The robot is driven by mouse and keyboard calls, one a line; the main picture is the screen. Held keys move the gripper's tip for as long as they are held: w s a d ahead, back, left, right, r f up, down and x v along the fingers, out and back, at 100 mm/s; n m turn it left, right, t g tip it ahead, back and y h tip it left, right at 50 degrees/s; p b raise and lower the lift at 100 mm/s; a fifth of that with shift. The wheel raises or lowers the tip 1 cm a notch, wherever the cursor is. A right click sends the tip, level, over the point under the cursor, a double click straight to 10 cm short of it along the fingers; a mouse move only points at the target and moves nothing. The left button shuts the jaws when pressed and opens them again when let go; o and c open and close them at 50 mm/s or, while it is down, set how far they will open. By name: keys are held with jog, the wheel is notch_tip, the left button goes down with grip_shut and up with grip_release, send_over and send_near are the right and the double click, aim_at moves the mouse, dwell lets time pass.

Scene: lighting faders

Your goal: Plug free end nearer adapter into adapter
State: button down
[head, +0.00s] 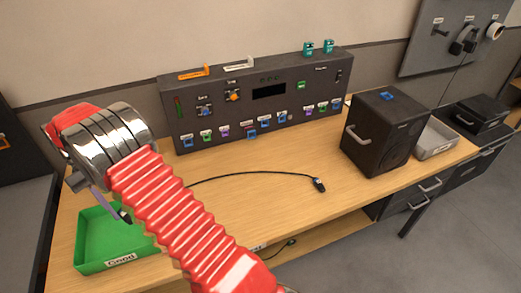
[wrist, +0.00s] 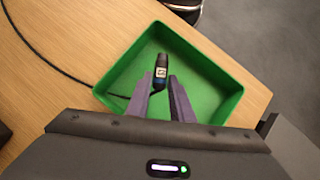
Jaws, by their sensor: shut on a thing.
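My gripper (head: 113,208) is above the green tray (head: 90,255), its purple fingers pointing down. In the wrist view my gripper (wrist: 164,84) is shut on a black plug (wrist: 161,66) with a blue band and a pale label; it also shows in the head view (head: 125,216). A thin black cable (head: 250,173) runs across the desk from behind my arm to a black connector piece (head: 319,184) near the front edge. The cable (wrist: 58,68) reaches over the tray rim toward the gripper in the wrist view. I cannot tell which piece is the adapter.
A dark fader console (head: 255,115) stands along the back of the wooden desk (head: 255,205). A black speaker box (head: 380,135) and grey tray (head: 436,138) are at the right. The desk's middle is mostly clear. Another cable end (head: 287,244) hangs below the desk.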

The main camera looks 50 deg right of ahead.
jog(key=shift+d, duration=0.15)
jog(key=s+d+f+n+t+h, duration=0.1)
jog(key=s+d+n+t, duration=0.3)
jog(key=d+n, duration=0.6)
jog(key=s+d+n+t, duration=0.4)
jog(key=s+d+n, duration=0.3)
jog(key=d, duration=1.3)
jog(key=s+d+f+n+t+h, duration=0.1)
jog(key=s+d+n+t, duration=0.4)
jog(key=d+n, duration=0.9)
jog(key=shift+s+d+f+h, duration=0.15)
jog(key=shift+s+d, duration=0.2)
jog(key=shift+d, duration=0.15)
jog(key=shift+s+d+f+h, duration=0.15)
jog(key=shift+s+d, duration=0.2)
jog(key=shift+d, duration=0.1)
jog(key=shift+s+d+m+h, duration=0.35)
jog(key=shift+d+m+h, duration=0.15)
jog(key=shift+m, duration=0.1)
jog(key=shift+w, duration=0.1)
